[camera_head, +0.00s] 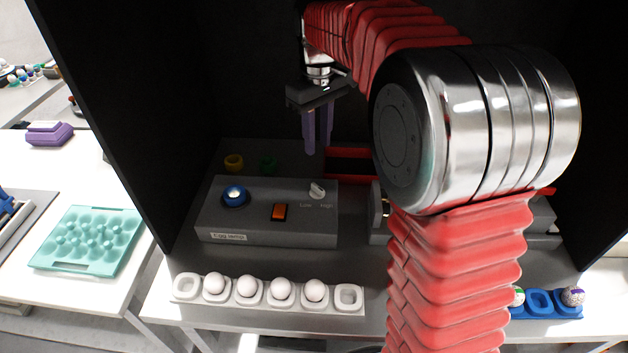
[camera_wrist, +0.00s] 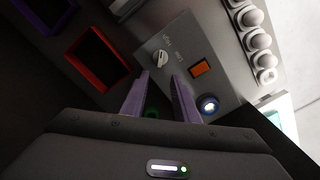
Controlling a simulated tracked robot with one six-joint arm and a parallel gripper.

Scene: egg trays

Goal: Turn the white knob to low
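The white knob (camera_head: 317,190) sits on the sloped top of a grey control box (camera_head: 265,240), at its right end. The labels Low and High are printed below it, Low to the left and High to the right. I cannot tell for sure which label it points to. In the wrist view the knob (camera_wrist: 160,58) lies just beyond the fingertips. My gripper (camera_head: 318,148) has purple fingers pointing down, above and behind the knob, apart from it. In the wrist view my gripper (camera_wrist: 160,78) is open, with an empty gap between the fingers.
The box also carries an orange switch (camera_head: 280,212) and a blue-ringed button (camera_head: 235,196). A white egg tray (camera_head: 348,298) with several eggs stands in front. Dark walls enclose both sides. A red-rimmed bin (camera_wrist: 97,58) shows in the wrist view.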

